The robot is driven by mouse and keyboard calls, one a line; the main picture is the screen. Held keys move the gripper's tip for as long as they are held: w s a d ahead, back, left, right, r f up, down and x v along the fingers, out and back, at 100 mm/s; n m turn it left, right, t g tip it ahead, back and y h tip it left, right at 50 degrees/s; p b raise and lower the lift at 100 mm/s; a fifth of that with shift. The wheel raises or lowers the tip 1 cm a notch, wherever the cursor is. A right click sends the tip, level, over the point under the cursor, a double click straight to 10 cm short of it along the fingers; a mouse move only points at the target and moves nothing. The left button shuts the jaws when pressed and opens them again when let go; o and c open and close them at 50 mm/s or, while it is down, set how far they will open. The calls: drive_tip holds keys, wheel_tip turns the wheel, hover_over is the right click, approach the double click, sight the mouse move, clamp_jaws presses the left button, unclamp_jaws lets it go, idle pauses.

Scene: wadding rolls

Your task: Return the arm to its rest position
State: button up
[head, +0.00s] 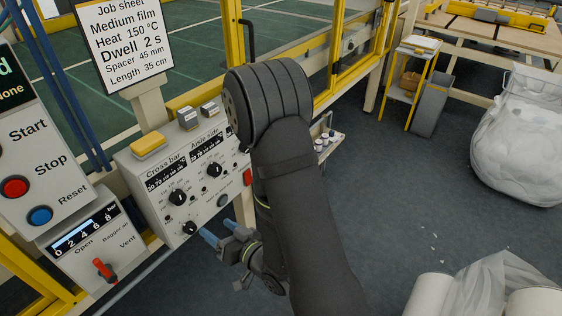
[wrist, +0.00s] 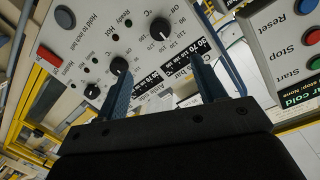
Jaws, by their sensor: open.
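My arm (head: 300,210) reaches up from the bottom of the head view and bends at a large dark joint in front of the machine. My gripper (head: 222,236) hangs low beside the arm, in front of the lower part of the grey control panel (head: 213,214). Its blue fingers are apart with nothing between them. In the wrist view the open gripper (wrist: 160,75) points at the panel's dials, which appear upside down. I cannot tell the exact gap to the panel. Part of the wrist is hidden behind the arm in the head view.
A button box (head: 22,160) with red and blue buttons and a gauge box (head: 92,245) with a red lever stand at the left. A job sheet (head: 121,40) is above the panel. White rolls (head: 430,296) lie at lower right, and a filled bag (head: 520,140) stands farther back. Floor between is mostly clear.

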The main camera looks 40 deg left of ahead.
sight(182, 201)
drive_tip(key=shift+a, duration=0.15)
drive_tip(key=a, duration=0.5)
drive_tip(key=a+f, duration=0.1)
drive_tip(key=a, duration=0.5)
drive_tip(key=a+f, duration=0.1)
drive_tip(key=a, duration=0.5)
drive_tip(key=shift+w, duration=0.4)
drive_tip(key=shift+a, duration=0.2)
drive_tip(key=shift+d+n, duration=0.15)
drive_tip(key=shift+n, duration=0.25)
drive_tip(key=n+t, duration=0.1)
drive_tip(key=n, duration=0.4)
drive_tip(key=shift+f+y, duration=0.1)
drive_tip(key=shift+y, duration=0.2)
drive_tip(key=n, duration=0.3)
drive_tip(key=shift+n+t, duration=0.3)
drive_tip(key=shift+w+n+y, duration=0.1)
drive_tip(key=shift+n+y, duration=0.2)
drive_tip(key=shift+n, duration=1.5)
